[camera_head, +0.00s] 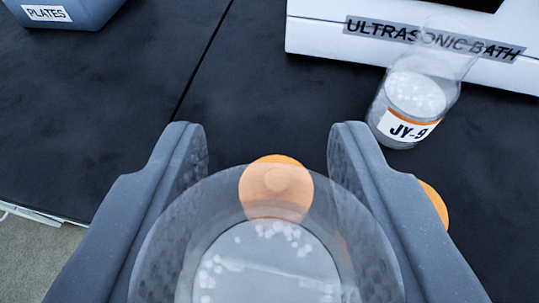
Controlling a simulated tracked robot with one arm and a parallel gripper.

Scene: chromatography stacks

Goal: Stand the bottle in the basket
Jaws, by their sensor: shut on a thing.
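My gripper (268,145) points away from the camera, with one grey finger on each side. Between the fingers is a clear round bottle (165,245), seen from above through its wide open rim, with white grains inside near the bottom. The lower part of the bottle is cut off by the picture edge. A second clear bottle (412,105), labelled JY-9 and holding white grains, stands on the bench to the upper right, apart from my gripper. I cannot make out a basket.
A white ultrasonic bath (325,38) stands at the upper right, just behind the JY-9 bottle. A blue-grey bin (95,12) labelled PLATES is at the upper left. Orange discs (276,172) lie beyond the held bottle and behind the right finger. The dark bench (90,110) is clear at left.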

